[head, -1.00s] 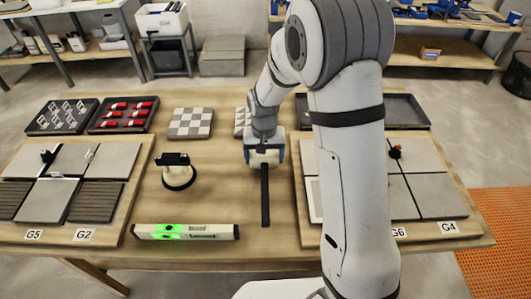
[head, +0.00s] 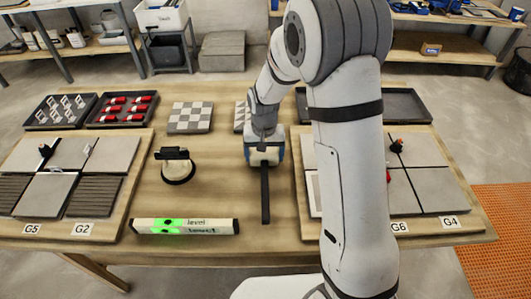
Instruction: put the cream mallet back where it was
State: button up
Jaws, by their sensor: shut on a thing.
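The cream mallet (head: 258,157) is at the middle of the table, its cream head between my gripper's fingers and its black handle (head: 265,200) pointing toward the front edge. My gripper (head: 264,155) points down and is shut on the mallet's head. The arm hides part of the table to the right of it. Whether the mallet touches the table or hangs just above it I cannot tell.
A level (head: 185,226) lies at the front, and a suction cup lifter (head: 177,167) stands left of the mallet. Tile boards lie at left (head: 60,228) and right (head: 450,228). Trays with clips (head: 45,125) and red wedges (head: 100,125) and a checkered tile (head: 190,117) are behind.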

jog(key=shift+f, duration=0.15)
jog(key=o, duration=1.4)
jog(key=shift+c, duration=0.2)
